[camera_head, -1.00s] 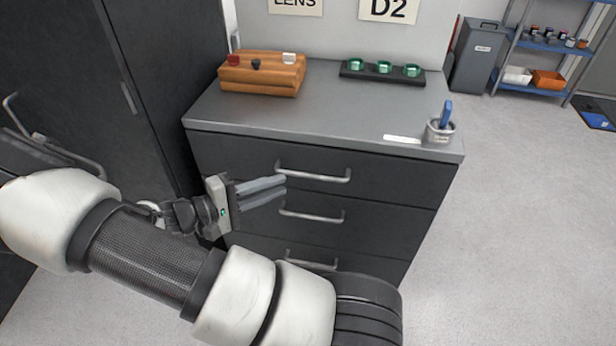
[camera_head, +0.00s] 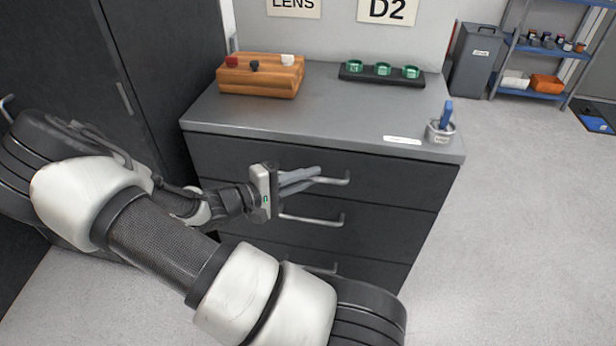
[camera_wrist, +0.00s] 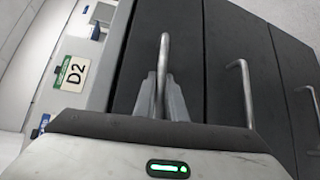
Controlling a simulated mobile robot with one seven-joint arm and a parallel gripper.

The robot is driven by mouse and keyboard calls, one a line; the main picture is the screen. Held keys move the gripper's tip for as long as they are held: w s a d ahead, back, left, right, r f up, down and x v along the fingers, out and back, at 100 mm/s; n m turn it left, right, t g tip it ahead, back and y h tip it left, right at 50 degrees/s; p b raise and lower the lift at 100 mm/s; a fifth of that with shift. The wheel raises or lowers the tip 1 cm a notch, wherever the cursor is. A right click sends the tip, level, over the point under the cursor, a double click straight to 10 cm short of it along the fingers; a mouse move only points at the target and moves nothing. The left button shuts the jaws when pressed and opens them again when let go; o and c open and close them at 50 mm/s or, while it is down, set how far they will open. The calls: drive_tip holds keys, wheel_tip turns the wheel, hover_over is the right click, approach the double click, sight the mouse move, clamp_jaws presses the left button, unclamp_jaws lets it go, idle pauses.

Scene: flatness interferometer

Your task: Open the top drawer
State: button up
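The dark top drawer (camera_head: 400,182) sits flush in the cabinet, just under the grey countertop. Its bar handle (camera_head: 345,179) shows its right end in the head view; my fingers cover the left part. My gripper (camera_head: 312,180) is in front of this drawer, fingers pointing right and toward the handle. In the wrist view the handle (camera_wrist: 164,50) stands between the two fingertips of my gripper (camera_wrist: 161,85), with a finger on each side. The fingers look apart, with a narrow gap; firm contact with the bar does not show.
Two lower drawers have similar handles, the middle one (camera_head: 315,220) just below my gripper. On the countertop (camera_head: 330,115) are a wooden block (camera_head: 258,82), a black rack with green rings (camera_head: 382,80) and a cup (camera_head: 440,131). A tall dark cabinet (camera_head: 170,60) stands left. Floor is free at right.

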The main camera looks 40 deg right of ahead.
clamp_jaws()
drive_tip(key=shift+s+a, duration=0.15)
drive_tip(key=shift+a, duration=0.05)
drive_tip(key=s+a+p, duration=0.3)
drive_tip(key=s+a, duration=1.2)
drive_tip(key=a, duration=0.2)
drive_tip(key=shift+a+p, duration=0.4)
drive_tip(key=shift+o, duration=1.7)
unclamp_jaws()
drive_tip(key=shift+s, duration=0.1)
drive_tip(key=a+r, duration=0.1)
drive_tip(key=a, duration=0.7)
drive_tip(key=w+a+r+p, duration=0.1)
drive_tip(key=a, duration=0.8)
drive_tip(key=shift+w+r, duration=0.25)
drive_tip(key=shift+w, duration=0.05)
